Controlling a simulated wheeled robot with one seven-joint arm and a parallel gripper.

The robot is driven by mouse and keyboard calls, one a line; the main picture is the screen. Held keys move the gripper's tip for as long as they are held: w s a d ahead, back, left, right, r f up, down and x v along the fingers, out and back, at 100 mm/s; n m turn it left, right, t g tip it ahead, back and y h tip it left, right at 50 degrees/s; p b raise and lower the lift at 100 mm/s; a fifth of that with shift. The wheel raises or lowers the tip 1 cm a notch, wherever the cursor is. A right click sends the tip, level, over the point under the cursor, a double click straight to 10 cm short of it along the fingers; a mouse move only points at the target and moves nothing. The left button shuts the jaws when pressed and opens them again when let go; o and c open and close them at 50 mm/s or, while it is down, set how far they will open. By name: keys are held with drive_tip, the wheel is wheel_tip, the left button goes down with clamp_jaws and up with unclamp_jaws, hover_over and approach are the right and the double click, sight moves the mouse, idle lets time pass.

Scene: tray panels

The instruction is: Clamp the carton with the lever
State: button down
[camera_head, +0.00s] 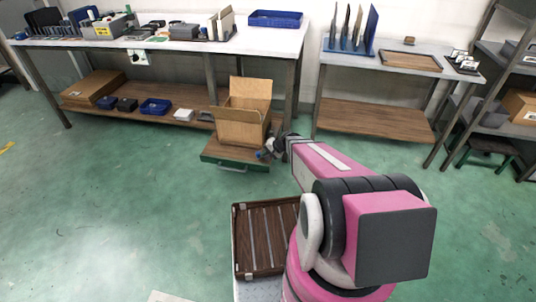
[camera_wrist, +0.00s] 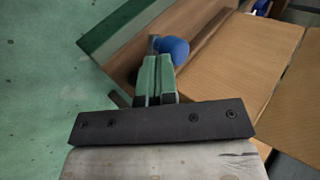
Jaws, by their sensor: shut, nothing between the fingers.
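The open brown carton (camera_head: 242,127) stands with raised flaps on a low wooden platform with a green edge (camera_head: 222,160). It fills the right of the wrist view (camera_wrist: 235,55). The lever's round blue knob (camera_wrist: 174,48) is just beyond my fingertips, slightly right; it also shows as a small blue spot in the head view (camera_head: 261,155). The rest of the lever is mostly hidden. My gripper (camera_wrist: 157,62) is shut and empty, beside the carton. Whether a fingertip touches the knob I cannot tell.
A workbench (camera_head: 170,45) with bins and a blue tray (camera_head: 275,18) stands behind the carton. A smaller table (camera_head: 375,62) and shelving stand at the right. A slatted brown tray (camera_head: 266,238) is close to my base. The green floor at left is clear.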

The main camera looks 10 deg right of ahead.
drive_tip(key=m+t, duration=0.1)
drive_tip(key=w+a+m+t+h, duration=0.1)
drive_tip(key=m, duration=0.1)
drive_tip(key=a+m+t+h, duration=0.1)
drive_tip(key=m, duration=0.1)
drive_tip(key=shift+w+a, duration=0.1)
drive_tip(key=shift+w, duration=0.05)
drive_tip(key=shift+w+a, duration=0.35)
drive_tip(key=shift+w, duration=0.15)
drive_tip(key=shift+w+a, duration=0.1)
idle(0.3)
